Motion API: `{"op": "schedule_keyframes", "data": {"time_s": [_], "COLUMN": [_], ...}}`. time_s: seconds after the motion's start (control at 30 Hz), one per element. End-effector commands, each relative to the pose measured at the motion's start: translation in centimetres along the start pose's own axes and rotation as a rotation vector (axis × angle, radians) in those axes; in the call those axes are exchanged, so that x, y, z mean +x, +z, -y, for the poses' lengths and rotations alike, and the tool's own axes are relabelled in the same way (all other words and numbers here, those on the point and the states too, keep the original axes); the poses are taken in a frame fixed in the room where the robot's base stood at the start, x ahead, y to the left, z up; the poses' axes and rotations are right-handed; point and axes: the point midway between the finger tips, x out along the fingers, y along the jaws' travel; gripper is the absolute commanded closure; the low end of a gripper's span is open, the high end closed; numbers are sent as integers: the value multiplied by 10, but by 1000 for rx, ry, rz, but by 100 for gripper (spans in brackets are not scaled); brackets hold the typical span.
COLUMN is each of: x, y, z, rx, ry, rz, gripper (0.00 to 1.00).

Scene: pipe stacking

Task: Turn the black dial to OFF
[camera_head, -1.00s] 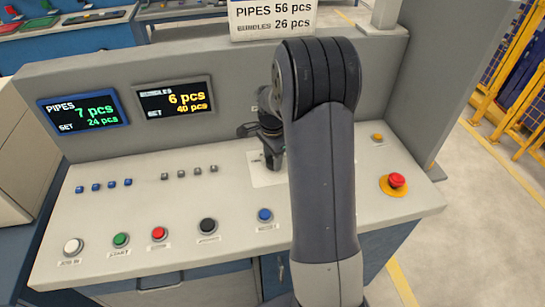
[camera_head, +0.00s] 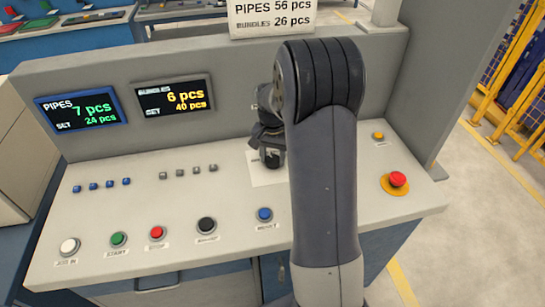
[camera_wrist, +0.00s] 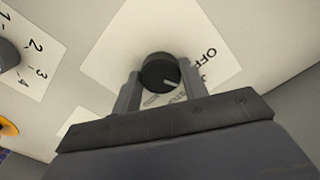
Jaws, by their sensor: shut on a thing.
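The black dial (camera_wrist: 158,70) sits on a white label plate (camera_wrist: 115,45) in the wrist view. The word OFF is printed to its upper right. A light pointer line on the dial faces lower right, below OFF, towards other lettering partly hidden by a finger. My gripper (camera_wrist: 160,84) is shut on the dial, one finger on each side. In the head view my gripper (camera_head: 268,150) is low over the white plate (camera_head: 262,175), and my arm hides the plate's right part.
A second dial (camera_wrist: 8,54) with numbers is at the wrist view's left. In the head view, a red emergency button (camera_head: 398,179) is right of my arm. Several push buttons, including a blue one (camera_head: 265,214), line the front. Two displays (camera_head: 80,110) are on the back panel.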

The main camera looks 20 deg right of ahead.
Motion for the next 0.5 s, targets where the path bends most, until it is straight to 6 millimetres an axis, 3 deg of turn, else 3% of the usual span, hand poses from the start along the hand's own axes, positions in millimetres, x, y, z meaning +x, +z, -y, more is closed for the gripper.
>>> {"op": "schedule_keyframes", "data": {"time_s": [0.5], "x": [-1], "y": [-1], "z": [-1], "rx": [-453], "ry": [-1], "rz": [-2], "gripper": [82]}}
